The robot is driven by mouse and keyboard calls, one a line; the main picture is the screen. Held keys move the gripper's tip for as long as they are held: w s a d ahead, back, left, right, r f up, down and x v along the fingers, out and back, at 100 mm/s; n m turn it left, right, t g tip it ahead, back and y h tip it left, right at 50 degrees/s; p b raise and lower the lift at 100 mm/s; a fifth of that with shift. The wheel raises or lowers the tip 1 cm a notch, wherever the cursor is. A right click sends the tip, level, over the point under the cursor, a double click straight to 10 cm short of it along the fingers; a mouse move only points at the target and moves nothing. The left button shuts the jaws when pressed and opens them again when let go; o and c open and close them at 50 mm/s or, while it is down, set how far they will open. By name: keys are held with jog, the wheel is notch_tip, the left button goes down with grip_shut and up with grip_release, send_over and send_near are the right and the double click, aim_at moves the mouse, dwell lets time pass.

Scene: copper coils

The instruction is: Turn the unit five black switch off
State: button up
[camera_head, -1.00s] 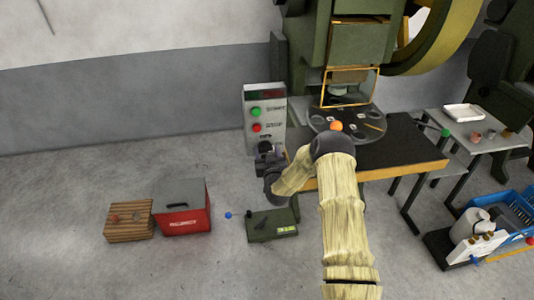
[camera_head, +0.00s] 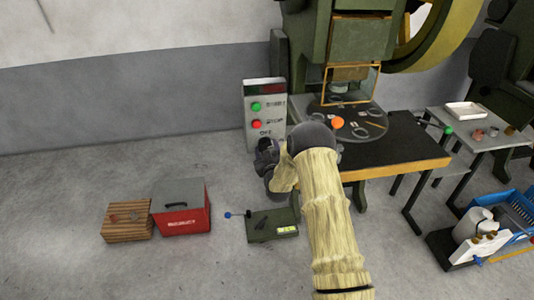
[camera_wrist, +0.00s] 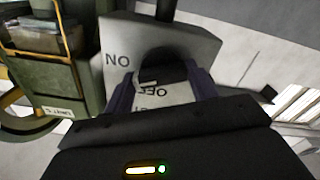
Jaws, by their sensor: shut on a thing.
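The black switch (camera_wrist: 162,66) is a dark rounded knob on a light grey panel (camera_wrist: 115,38) in the wrist view. The panel carries ON and OFF lettering, seen inverted. My gripper (camera_wrist: 163,82) is shut on the knob, one finger on each side. In the head view my gripper (camera_head: 266,152) is at the lower front of a grey control box (camera_head: 252,112) with a green and a red button, and it covers the switch there. The knob's exact angle is hard to tell. A small inverted label (camera_wrist: 57,112) shows on green metal at the left.
A green press with a round plate (camera_head: 360,122) and a black table (camera_head: 405,155) stands right of the box. A red toolbox (camera_head: 183,215), a wooden crate (camera_head: 127,230) and a green case (camera_head: 272,232) lie on the floor.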

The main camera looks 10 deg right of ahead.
jog(key=n+b, duration=0.5)
jog(key=n, duration=0.2)
jog(key=shift+a+f, duration=0.15)
jog(key=n+b, duration=0.3)
jog(key=n, duration=0.3)
dwell(0.4)
jog(key=o, duration=1)
jog(key=shift+r, duration=0.2)
jog(key=s, duration=1.7)
jog(key=shift+s, duration=0.2)
